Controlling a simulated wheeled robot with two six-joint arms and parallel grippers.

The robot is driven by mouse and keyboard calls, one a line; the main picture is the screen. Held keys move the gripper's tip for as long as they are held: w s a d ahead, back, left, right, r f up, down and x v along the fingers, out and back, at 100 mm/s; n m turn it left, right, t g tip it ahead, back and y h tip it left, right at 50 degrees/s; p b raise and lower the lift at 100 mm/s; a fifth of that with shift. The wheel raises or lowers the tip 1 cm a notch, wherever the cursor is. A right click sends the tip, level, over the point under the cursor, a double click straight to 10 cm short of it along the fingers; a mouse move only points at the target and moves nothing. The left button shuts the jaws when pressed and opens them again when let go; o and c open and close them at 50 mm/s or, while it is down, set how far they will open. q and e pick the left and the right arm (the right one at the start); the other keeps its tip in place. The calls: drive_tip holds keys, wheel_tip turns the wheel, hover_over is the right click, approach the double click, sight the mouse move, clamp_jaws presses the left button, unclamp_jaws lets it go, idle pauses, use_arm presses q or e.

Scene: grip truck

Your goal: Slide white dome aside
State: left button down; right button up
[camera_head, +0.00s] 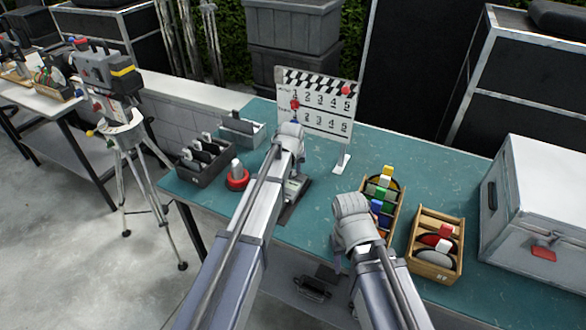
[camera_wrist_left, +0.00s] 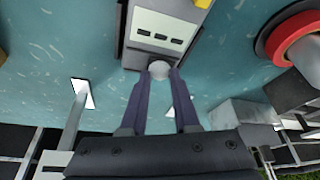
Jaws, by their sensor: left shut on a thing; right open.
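A white dome (camera_wrist_left: 159,69) sits at the end of a grey meter-like device (camera_wrist_left: 155,32) in the left wrist view. My left gripper (camera_wrist_left: 160,76) is shut on the dome, with one dark finger on each side of it. In the head view the device (camera_head: 297,187) lies on the teal table, partly hidden by my left arm; the dome and left fingertips are hidden there. My right gripper (camera_head: 338,264) is open and mostly hidden below its wrist, near the table's front edge.
A red round-based item (camera_head: 237,179) and a dark slotted tray (camera_head: 205,162) are left of the device. A clapperboard (camera_head: 318,104) stands behind. Two wooden boxes (camera_head: 436,262) and a white case (camera_head: 537,213) are on the right.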

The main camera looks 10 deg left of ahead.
sight(302, 176)
idle(0.4)
use_arm(q)
drive_tip(key=d, duration=0.1)
drive_tip(key=s+d, duration=0.1)
drive_tip(key=d, duration=0.1)
drive_tip(key=shift+d, duration=0.15)
drive_tip(key=c, duration=0.7)
unclamp_jaws()
drive_tip(key=shift+o, duration=0.2)
drive_tip(key=p+v, duration=0.7)
drive_tip(key=shift+r, duration=0.35)
drive_tip(key=shift+s, duration=0.15)
